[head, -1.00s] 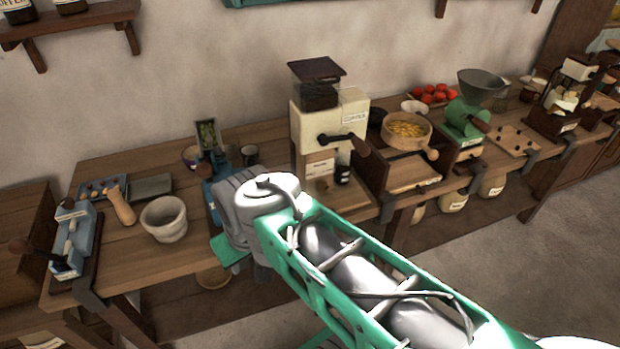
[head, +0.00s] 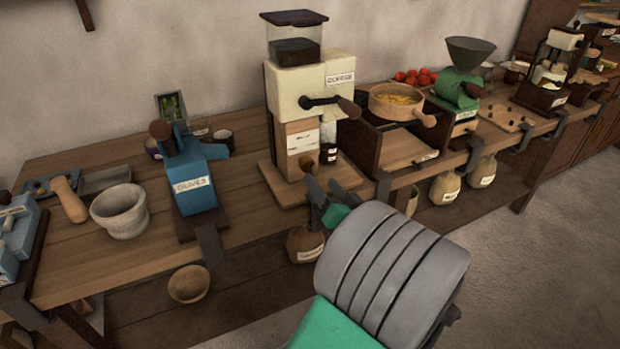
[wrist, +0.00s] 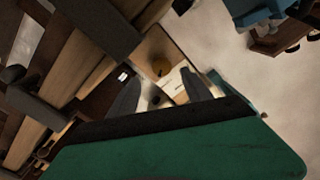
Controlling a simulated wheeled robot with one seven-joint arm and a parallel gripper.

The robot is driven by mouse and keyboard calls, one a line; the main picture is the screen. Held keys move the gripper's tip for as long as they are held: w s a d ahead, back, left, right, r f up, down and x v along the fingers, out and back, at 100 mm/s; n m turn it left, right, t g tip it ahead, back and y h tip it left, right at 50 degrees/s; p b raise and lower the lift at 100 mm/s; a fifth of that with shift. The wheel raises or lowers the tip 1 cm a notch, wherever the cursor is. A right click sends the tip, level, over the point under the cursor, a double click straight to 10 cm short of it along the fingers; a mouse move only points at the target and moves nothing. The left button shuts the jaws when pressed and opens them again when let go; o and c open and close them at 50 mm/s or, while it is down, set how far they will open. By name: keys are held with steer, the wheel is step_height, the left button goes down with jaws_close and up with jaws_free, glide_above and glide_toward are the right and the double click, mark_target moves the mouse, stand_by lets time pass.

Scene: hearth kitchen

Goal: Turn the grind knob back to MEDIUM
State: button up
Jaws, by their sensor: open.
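The coffee grinder (head: 296,85) stands on the workbench in the head view, a cream body with a COFFEE label, a dark hopper and a wooden lower part with a white label. A black crank with a wooden grip (head: 346,107) sticks out of its front. I cannot make out which part is the grind knob, nor its setting marks. My gripper (head: 326,196) is open and empty, in front of and below the grinder's base, apart from it. In the wrist view, my gripper (wrist: 160,96) shows two dark fingers spread, with a pale labelled surface beyond them.
A small dark jar (head: 328,153) stands by the grinder's front. A blue OLIVES press (head: 195,190) and a stone mortar (head: 120,212) are to the left. A sieve of yellow bits (head: 396,103) and a green mill (head: 458,88) are to the right.

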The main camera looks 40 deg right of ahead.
mark_target(309, 168)
steer(key=x, duration=0.7)
steer(key=shift+w+a+r, duration=0.1)
jaws_close()
stand_by(0.3)
